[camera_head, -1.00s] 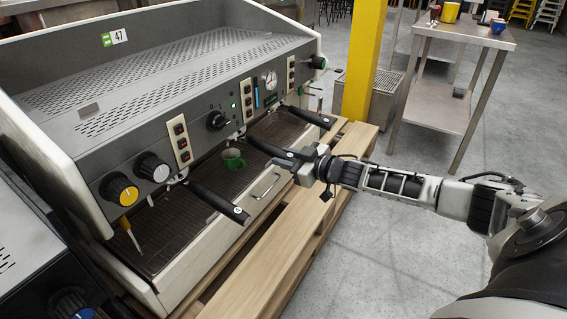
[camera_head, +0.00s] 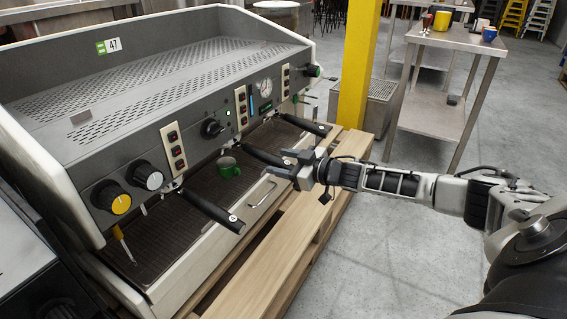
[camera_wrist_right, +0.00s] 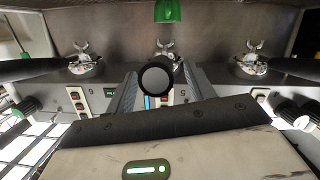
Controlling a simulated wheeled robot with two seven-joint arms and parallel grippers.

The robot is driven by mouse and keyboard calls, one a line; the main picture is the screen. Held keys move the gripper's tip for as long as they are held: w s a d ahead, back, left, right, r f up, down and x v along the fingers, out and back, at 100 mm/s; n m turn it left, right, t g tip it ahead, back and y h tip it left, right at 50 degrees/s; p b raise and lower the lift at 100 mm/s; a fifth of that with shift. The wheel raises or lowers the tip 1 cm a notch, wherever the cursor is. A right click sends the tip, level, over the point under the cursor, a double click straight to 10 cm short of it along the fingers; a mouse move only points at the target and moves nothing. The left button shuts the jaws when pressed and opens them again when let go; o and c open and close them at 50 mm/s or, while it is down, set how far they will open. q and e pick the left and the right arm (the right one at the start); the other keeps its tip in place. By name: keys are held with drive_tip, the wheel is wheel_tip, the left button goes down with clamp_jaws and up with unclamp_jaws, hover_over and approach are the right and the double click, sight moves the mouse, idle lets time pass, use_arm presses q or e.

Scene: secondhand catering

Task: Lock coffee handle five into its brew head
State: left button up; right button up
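The coffee machine (camera_head: 190,80) carries three black coffee handles under its front panel: a left one (camera_head: 210,208), a middle one (camera_head: 262,154) and a right one (camera_head: 303,124). My right gripper (camera_head: 280,164) is at the free end of the middle handle. In the right wrist view the round end of the middle handle (camera_wrist_right: 156,79) shows between my two spread fingers, with gaps at the sides. Behind it are the metal brew heads; the middle one (camera_wrist_right: 165,48) is partly hidden. Small digits show on the panel, but I cannot match them surely to handles. My left gripper is out of view.
A green cup (camera_head: 229,168) stands on the drip tray (camera_head: 165,235) beside the middle handle. A wooden pallet (camera_head: 262,262) lies in front of the machine. A yellow post (camera_head: 358,75) and a steel table (camera_head: 440,42) stand at the right.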

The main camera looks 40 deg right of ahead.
drive_tip(key=shift+s+f, duration=0.1)
drive_tip(key=shift+f, duration=0.15)
drive_tip(key=shift+s+d+r, duration=0.1)
drive_tip(key=shift+s+d, duration=0.1)
drive_tip(key=shift+s, duration=0.25)
use_arm(q)
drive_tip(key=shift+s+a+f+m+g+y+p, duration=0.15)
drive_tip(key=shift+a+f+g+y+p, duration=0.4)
drive_tip(key=shift+p, duration=0.65)
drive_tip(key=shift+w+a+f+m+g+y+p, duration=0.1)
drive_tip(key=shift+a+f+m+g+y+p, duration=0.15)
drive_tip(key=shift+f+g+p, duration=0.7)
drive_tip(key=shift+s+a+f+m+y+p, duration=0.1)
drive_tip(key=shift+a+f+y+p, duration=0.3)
drive_tip(key=shift+p, duration=1.1)
use_arm(e)
drive_tip(key=v, duration=1.5)
